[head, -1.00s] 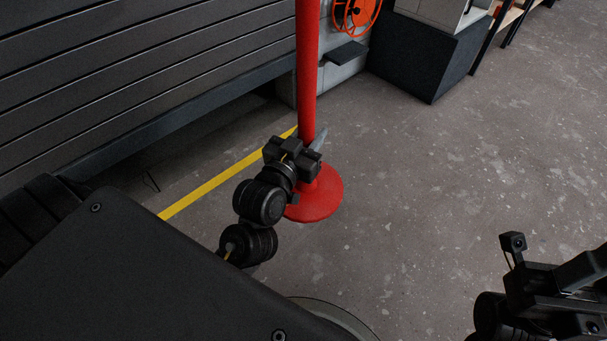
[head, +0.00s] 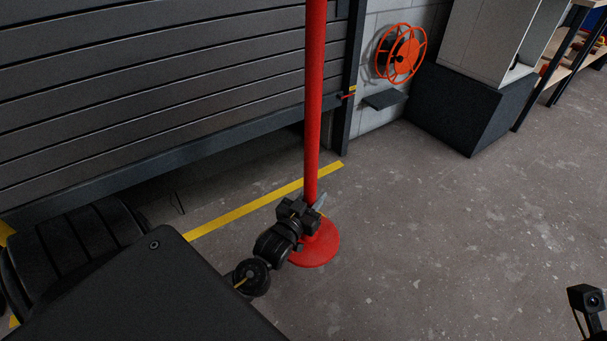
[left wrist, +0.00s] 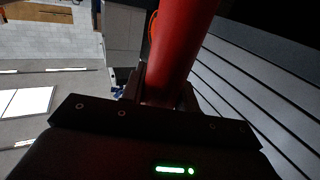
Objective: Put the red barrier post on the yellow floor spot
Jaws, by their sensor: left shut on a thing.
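The red barrier post (head: 313,110) stands upright on its round red base (head: 318,250) in the middle of the head view. My left gripper (head: 313,208) is shut on the post low down, just above the base. In the left wrist view the red post (left wrist: 180,45) rises from between the left gripper's fingers (left wrist: 163,95). I cannot tell whether the base touches the floor. Part of my right arm shows at the lower right edge of the head view; its fingers are out of view. No yellow floor spot shows, only a yellow floor line (head: 265,202).
A grey slatted shutter (head: 150,90) stands behind the post on the left. An orange reel (head: 401,54) hangs on the wall above a small dark shelf (head: 385,100). A dark cabinet (head: 460,105) and a shelf rack (head: 560,70) stand at upper right. Floor (head: 450,230) to the right is clear.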

